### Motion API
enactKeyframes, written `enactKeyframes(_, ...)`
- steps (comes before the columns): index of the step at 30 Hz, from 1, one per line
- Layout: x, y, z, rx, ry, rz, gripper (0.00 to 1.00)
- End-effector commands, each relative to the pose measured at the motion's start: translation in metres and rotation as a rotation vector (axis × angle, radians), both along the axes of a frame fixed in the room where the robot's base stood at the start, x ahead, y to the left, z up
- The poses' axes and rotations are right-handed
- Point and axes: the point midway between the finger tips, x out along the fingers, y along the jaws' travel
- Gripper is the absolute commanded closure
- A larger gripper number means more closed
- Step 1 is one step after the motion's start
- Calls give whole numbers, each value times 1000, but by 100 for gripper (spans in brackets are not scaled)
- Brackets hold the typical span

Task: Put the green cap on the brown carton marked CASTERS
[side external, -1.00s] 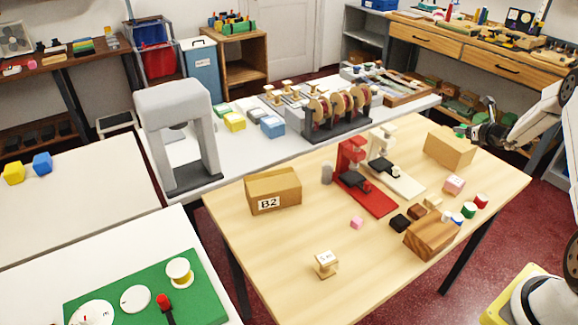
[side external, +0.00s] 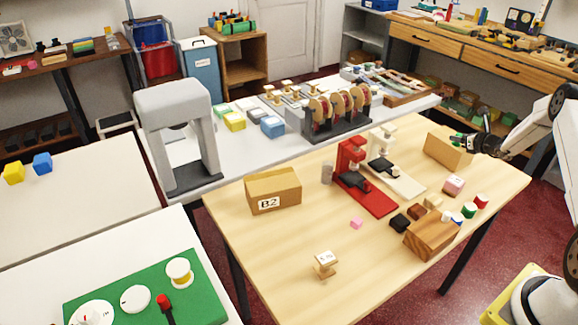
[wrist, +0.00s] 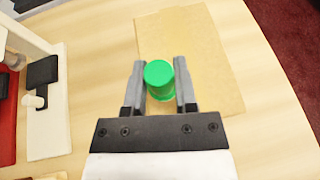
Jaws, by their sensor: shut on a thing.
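My gripper (wrist: 160,68) is shut on the green cap (wrist: 159,80), which sits between its two fingers in the wrist view. In the side view my gripper (side external: 467,141) is at the right, at the plain brown carton (side external: 444,150) near the table's far right edge. In the wrist view this carton (wrist: 196,36) lies beneath and beyond the cap. I cannot tell whether cap and carton touch. No marking is readable on this carton. Another brown carton (side external: 272,191), marked B2, stands further left on the table.
A red press (side external: 352,165) and a white press (side external: 391,172) stand left of the plain carton. A pink block (side external: 453,186), small spools and a wooden block (side external: 431,236) are nearer the front right. The table's front left is mostly clear.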

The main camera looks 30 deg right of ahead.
Motion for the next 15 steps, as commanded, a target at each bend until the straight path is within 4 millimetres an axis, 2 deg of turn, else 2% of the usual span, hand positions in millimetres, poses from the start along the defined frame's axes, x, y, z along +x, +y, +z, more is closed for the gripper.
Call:
enactKeyframes(5, 0, 0, -3, 0, 0, 0, 100)
enactKeyframes(6, 0, 0, -3, 0, 0, 0, 55)
enactKeyframes(9, 0, 0, -3, 0, 0, 0, 30)
enactKeyframes(15, 0, 0, -3, 0, 0, 0, 30)
